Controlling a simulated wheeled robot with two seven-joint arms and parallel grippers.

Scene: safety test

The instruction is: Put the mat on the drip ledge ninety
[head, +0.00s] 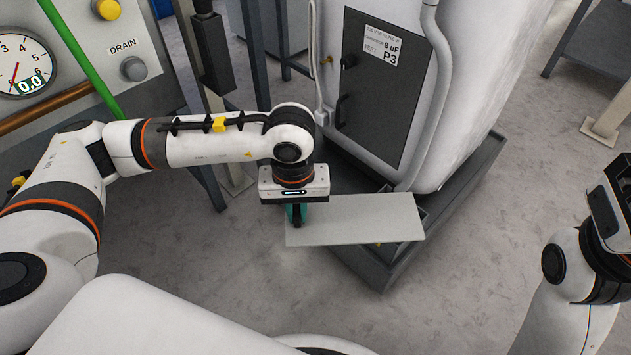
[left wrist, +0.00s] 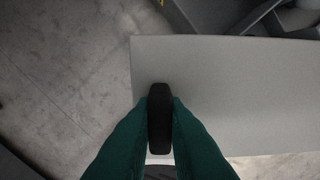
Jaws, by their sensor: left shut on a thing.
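The mat is a flat, light grey rectangular plate (head: 365,220) with a black upright grip (left wrist: 159,118) near its left end. My left gripper (head: 297,214) is shut on this grip, with green fingers on both sides of it in the left wrist view. The plate looks level, and its right end overlaps the near corner of the dark drip ledge (head: 398,266) in the head view. I cannot tell whether it touches the ledge. The plate hides part of the ledge. My right gripper (head: 608,200) is partly in view at the right edge; its fingers are unclear.
A white tank (head: 480,80) with a dark door panel (head: 385,95) marked P3 stands over the ledge. Pipes run down its front. A gauge panel (head: 95,50) marked DRAIN is at upper left. Bare concrete floor (head: 480,290) lies at the front right.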

